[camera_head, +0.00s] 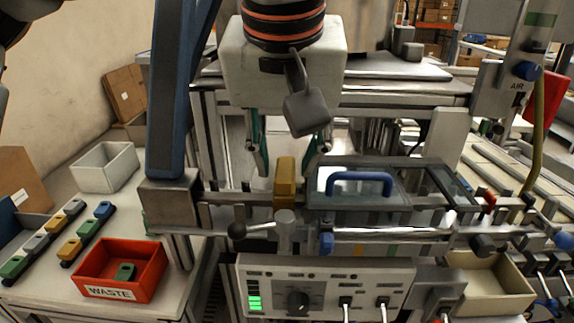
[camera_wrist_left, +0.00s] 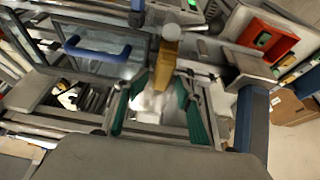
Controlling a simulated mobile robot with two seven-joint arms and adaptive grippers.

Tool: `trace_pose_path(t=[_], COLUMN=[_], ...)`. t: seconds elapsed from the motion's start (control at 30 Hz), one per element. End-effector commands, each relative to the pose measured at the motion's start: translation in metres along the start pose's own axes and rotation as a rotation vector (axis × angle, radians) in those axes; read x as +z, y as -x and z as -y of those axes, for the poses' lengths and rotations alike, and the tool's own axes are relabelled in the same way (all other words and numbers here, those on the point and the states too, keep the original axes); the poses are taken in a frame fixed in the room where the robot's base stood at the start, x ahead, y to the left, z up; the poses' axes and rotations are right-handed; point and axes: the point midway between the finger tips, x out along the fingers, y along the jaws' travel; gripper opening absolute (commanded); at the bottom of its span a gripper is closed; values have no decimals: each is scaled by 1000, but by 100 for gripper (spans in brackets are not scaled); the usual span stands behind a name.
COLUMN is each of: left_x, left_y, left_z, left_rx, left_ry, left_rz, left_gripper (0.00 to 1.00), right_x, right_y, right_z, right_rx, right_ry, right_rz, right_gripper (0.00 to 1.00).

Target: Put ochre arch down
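The ochre arch (camera_head: 285,180) stands upright on the metal rail in the middle of the head view, just left of the glass-covered part. It also shows in the left wrist view (camera_wrist_left: 165,66). My left gripper (camera_head: 285,168) is above and around it, its two green-padded fingers spread wide. In the left wrist view the left gripper (camera_wrist_left: 160,82) shows clear gaps between both fingers and the arch, so nothing is held. The arch's underside is hidden. My right gripper is not in view.
A glass cover with a blue handle (camera_head: 360,178) sits right of the arch. A black-knobbed lever (camera_head: 238,231) and control box (camera_head: 318,288) are in front. At left are a red waste bin (camera_head: 91,290) holding a green block, a grey bin (camera_head: 104,167) and several small coloured blocks.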

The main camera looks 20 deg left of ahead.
Motion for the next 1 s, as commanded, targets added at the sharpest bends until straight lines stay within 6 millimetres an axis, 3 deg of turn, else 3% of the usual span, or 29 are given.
trace_pose_path(t=[0.23, 0.5, 0.7, 1.0], left_x=[-1, 0, 1, 1], left_y=[57, 104, 117, 118], left_z=[0, 0, 0, 0], left_rx=[1, -1, -3, -3], left_ry=[2, 1, 1, 0], left_rz=[-8, -5, 0, 1], left_gripper=[36, 36, 36, 36], right_x=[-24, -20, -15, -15], right_y=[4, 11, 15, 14], right_z=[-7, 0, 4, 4], right_rx=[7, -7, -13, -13], right_ry=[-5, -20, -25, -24], right_rz=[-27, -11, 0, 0], right_gripper=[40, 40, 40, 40])
